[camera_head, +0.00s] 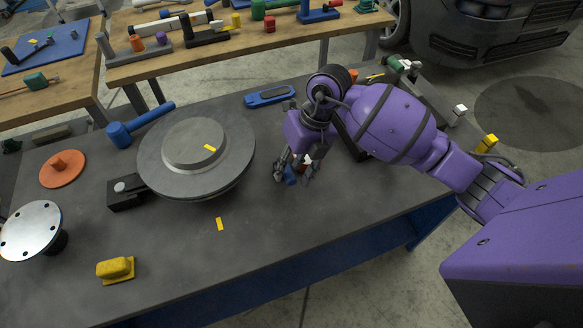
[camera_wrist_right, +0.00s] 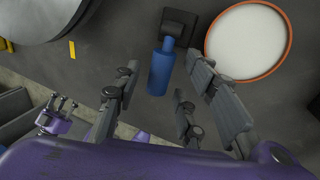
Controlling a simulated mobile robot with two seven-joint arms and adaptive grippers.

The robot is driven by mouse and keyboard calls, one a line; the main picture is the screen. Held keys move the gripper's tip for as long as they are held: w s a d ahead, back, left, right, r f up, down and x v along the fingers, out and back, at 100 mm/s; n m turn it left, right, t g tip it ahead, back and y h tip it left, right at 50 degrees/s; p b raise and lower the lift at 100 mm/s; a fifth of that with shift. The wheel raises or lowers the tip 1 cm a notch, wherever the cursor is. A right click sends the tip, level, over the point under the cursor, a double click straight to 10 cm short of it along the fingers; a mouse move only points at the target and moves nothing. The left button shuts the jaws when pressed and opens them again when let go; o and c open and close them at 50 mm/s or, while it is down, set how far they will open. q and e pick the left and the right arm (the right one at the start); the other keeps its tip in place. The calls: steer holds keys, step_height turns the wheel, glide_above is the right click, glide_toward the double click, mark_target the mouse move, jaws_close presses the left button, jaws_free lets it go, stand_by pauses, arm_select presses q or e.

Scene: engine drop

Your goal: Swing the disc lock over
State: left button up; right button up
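The large grey disc (camera_head: 172,177) lies on the dark workbench with a yellow mark (camera_head: 210,147) on its raised centre. A blue handle (camera_head: 290,175), which looks like the disc lock, stands to the right of the disc. In the right wrist view the blue handle (camera_wrist_right: 160,72) joins a black block (camera_wrist_right: 178,24). My right gripper (camera_head: 295,172) points down at the handle. In the right wrist view its fingers (camera_wrist_right: 162,82) are apart with the handle between them; contact cannot be told. In the head view the fingers partly hide the handle.
A yellow strip (camera_head: 220,224) lies on the bench before the disc. A blue mallet (camera_head: 139,124), black block (camera_head: 127,190), orange disc (camera_head: 62,168) and yellow block (camera_head: 115,269) lie around it. A white, orange-rimmed round thing (camera_wrist_right: 247,42) is beside the handle. The front middle is clear.

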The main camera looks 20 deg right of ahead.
jaws_close()
